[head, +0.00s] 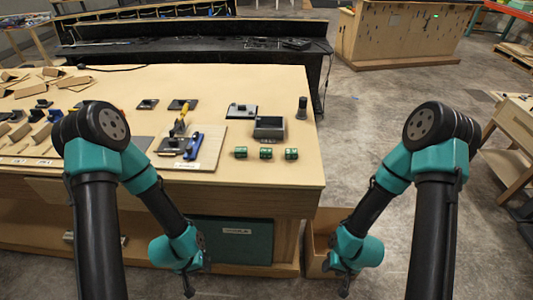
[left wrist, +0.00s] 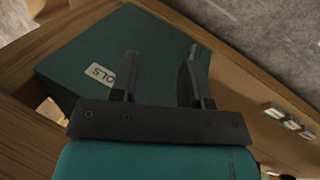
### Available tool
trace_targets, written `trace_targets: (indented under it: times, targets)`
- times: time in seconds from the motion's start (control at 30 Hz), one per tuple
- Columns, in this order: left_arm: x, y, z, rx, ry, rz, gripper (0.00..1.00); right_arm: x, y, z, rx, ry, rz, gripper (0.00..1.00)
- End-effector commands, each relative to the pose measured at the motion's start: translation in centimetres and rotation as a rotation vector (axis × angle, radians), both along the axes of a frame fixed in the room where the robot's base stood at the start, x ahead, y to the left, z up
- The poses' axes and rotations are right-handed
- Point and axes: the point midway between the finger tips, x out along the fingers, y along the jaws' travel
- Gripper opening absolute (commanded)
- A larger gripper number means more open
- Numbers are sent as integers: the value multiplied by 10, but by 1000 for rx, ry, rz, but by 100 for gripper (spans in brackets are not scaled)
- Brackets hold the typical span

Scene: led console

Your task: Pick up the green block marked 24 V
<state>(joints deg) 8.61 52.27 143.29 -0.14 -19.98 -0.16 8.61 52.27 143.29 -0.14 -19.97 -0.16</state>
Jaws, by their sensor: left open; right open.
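Three small green blocks stand in a row near the front right edge of the table: a left block (head: 240,152), a middle block (head: 265,153) and a right block (head: 291,154). Their markings are too small to read, so I cannot tell which says 24 V. Small pale-topped blocks also show at the right of the left wrist view (left wrist: 273,110). My left gripper (head: 188,286) hangs below the tabletop in front of the table, open and empty, and also shows in the left wrist view (left wrist: 160,64). My right gripper (head: 344,288) hangs low to the right, open, away from the blocks.
The wooden table (head: 270,190) has its front edge between my arms and the blocks. A dark grey box (head: 270,127) stands behind the blocks. A board with a blue tool (head: 193,146) lies to their left. A dark green tool case (head: 232,240) sits under the tabletop.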

Motion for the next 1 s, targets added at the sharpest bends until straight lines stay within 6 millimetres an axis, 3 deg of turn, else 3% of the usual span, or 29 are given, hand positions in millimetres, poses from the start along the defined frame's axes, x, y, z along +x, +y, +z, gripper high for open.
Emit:
trace_targets:
  times: [0.2, 0.4, 0.67, 0.87, 1.0]
  targets:
    - [0, 0, 0, 0, 0, 0, 44, 0, 0, 0, 0, 0, 0, 43]
    - [0, 0, 0, 0, 0, 0, 62, 0, 0, 0, 0, 0, 0, 43]
    - [1, 1, 1, -1, -1, -5, 62, 0, 0, 0, 0, 0, 0, 43]
    - [12, 10, 19, -6, -4, -102, 62, 0, 0, 0, 0, 0, 0, 43]
    - [25, 28, 49, -8, -4, -254, 62, 0, 0, 0, 0, 0, 0, 43]
